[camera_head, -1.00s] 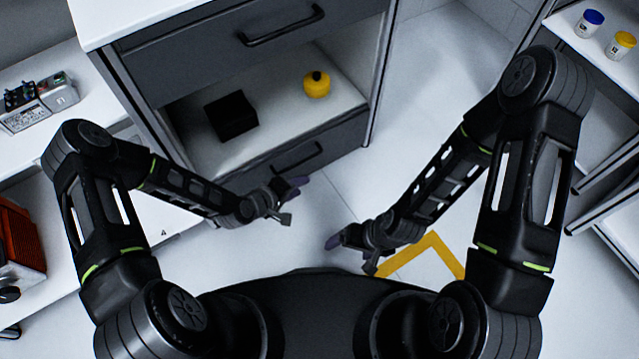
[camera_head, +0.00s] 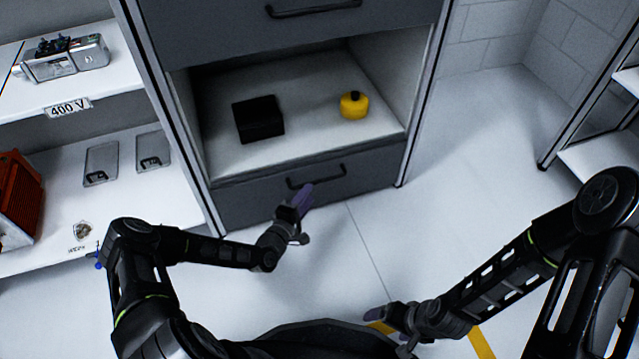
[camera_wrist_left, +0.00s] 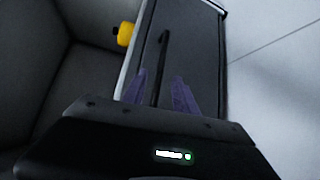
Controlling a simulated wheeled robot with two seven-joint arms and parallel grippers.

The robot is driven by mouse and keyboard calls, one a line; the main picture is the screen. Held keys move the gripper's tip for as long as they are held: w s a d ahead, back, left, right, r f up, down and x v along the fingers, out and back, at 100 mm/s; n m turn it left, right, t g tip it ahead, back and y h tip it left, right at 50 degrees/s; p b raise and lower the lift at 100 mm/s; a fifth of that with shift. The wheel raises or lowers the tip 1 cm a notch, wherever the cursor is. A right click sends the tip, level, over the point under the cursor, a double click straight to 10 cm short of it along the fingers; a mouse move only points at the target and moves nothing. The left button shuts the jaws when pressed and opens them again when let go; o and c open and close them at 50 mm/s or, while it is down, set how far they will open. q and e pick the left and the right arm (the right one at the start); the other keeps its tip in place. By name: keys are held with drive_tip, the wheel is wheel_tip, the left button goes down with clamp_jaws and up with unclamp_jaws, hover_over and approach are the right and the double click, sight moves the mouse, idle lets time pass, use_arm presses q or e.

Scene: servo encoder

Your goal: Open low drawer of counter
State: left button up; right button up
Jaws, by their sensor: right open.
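The counter's low drawer (camera_head: 375,172) is a dark grey front below the open shelf. It looks closed. Its black bar handle (camera_head: 330,174) shows across its upper part. My left gripper (camera_head: 300,198) is at the handle's left part. In the left wrist view, the purple fingers of my left gripper (camera_wrist_left: 160,92) stand apart, with the handle (camera_wrist_left: 162,60) running between them. A gap shows on each side of the handle. My right gripper (camera_head: 380,316) is low in the head view, open and away from the counter; its fingertips are partly unclear.
A black box (camera_head: 258,120) and a yellow round container (camera_head: 354,106) stand on the open shelf (camera_head: 310,130) above the drawer. An upper drawer (camera_head: 300,30) is over it. White shelving (camera_head: 130,215) stands to the left. The floor (camera_head: 460,180) right of the counter is clear.

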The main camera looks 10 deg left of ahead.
sight(318, 181)
use_arm(q)
drive_tip(key=b+x, duration=0.2)
drive_tip(key=x, duration=0.5)
drive_tip(key=shift+w+d+f, duration=0.1)
drive_tip(key=shift+w+d, duration=0.1)
drive_tip(key=shift+w, duration=0.1)
clamp_jaws()
idle(1.2)
